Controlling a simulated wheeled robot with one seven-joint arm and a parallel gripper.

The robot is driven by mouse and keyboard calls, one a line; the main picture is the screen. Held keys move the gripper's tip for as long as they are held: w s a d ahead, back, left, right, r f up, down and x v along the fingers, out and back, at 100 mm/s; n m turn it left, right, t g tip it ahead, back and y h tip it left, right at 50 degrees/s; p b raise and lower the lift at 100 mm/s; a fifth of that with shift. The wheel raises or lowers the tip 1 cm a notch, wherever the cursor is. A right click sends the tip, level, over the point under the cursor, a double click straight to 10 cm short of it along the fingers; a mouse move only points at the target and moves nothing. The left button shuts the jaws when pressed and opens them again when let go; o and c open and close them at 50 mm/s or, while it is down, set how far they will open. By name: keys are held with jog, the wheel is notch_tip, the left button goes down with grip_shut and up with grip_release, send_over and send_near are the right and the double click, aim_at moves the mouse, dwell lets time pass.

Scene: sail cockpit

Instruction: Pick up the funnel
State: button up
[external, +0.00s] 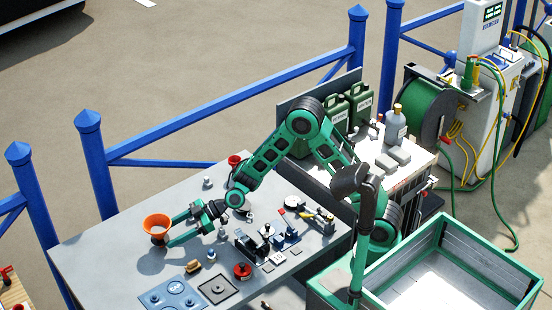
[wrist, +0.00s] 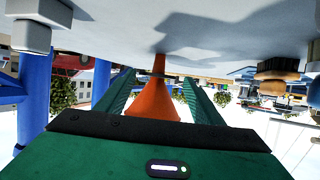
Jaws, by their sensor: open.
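The orange funnel (external: 157,222) stands on the grey table near its left edge, wide mouth up. In the wrist view, which is upside down, the funnel (wrist: 158,98) shows between the two green fingers, with its narrow end toward the table surface. My gripper (external: 171,230) is open and low over the table, its fingers pointing left at the funnel. In the wrist view a gap shows between each finger of my gripper (wrist: 158,82) and the funnel. I cannot tell how far the fingertips reach past it.
The grey table (external: 110,250) also bears a red cup-like thing (external: 235,160), a small brown block (external: 193,267), a blue plate (external: 172,298) and a red knob (external: 242,271). Several metal fittings crowd the right. A blue railing (external: 235,112) runs behind. The table's left end is mostly clear.

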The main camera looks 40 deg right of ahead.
aim_at(160, 239)
jog(key=x, duration=0.5)
jog(key=shift+w, duration=0.25)
jog(key=shift+d, duration=0.1)
jog(key=c, duration=0.8)
jog(key=shift+c, duration=0.2)
